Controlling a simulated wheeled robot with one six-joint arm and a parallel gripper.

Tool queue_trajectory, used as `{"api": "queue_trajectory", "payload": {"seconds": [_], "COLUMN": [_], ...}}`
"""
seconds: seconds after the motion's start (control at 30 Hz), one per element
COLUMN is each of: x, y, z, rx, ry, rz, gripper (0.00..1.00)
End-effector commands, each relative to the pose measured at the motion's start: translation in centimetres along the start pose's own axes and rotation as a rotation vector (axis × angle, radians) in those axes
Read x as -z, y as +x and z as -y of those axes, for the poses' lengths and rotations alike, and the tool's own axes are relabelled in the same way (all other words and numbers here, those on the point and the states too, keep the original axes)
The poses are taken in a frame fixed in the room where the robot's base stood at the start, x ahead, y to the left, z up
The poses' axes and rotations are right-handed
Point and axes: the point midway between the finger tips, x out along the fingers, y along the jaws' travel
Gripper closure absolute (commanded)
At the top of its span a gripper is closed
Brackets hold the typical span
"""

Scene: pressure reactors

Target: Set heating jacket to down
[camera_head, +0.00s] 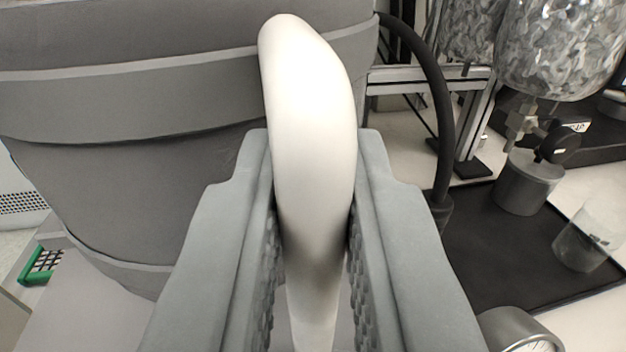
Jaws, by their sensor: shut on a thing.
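The heating jacket (120,110) is a large grey banded cylinder filling the left and upper middle of the view. A thick white curved handle (312,110) stands out in front of it. My gripper (312,190) has one grey jaw on each side of the handle and is shut on it. The handle's lower part narrows between the textured jaw pads. The jaws hide where the handle joins and part of the jacket's lower right side.
A black cable (435,90) runs down to the right of the jacket. On the right, a black tray (490,245) holds a metal cup (525,185) and a glass beaker (590,235). A shiny vessel (560,45) hangs above. A gauge (525,330) is at the lower right.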

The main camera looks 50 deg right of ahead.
Motion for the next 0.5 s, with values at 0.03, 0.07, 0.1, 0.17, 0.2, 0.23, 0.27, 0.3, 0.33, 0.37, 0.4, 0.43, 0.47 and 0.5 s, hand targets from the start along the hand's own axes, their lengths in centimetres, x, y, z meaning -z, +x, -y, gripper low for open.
{"api": "queue_trajectory", "payload": {"seconds": [0.03, 0.07, 0.1, 0.17, 0.2, 0.23, 0.27, 0.3, 0.33, 0.37, 0.4, 0.43, 0.47, 0.5], "x": [-0.7, -1.0, -1.4, -1.7, -1.9, -2.0, -2.0, -2.1, -2.2, -2.2, -2.2, -2.3, -2.3, -2.3], "y": [0.0, 0.0, 0.0, 0.0, 0.0, 0.0, 0.0, 0.0, 0.0, 0.0, 0.0, 0.0, 0.0, 0.0], "z": [0.0, 0.0, 0.0, 0.0, 0.0, 0.0, 0.0, 0.0, 0.0, 0.0, 0.0, 0.0, 0.0, 0.0], "rx": [0.000, 0.000, 0.000, 0.000, 0.000, 0.000, 0.000, 0.000, 0.000, 0.000, 0.000, 0.000, 0.000, 0.000], "ry": [-0.003, -0.002, -0.002, -0.002, -0.002, -0.002, -0.002, -0.002, -0.002, -0.003, -0.003, -0.003, -0.003, -0.004], "rz": [0.002, 0.002, 0.002, 0.001, 0.001, 0.001, 0.001, 0.002, 0.002, 0.003, 0.003, 0.004, 0.004, 0.005], "gripper": [1.00, 1.00, 1.00, 1.00, 1.00, 1.00, 1.00, 1.00, 1.00, 1.00, 1.00, 1.00, 1.00, 1.00]}}
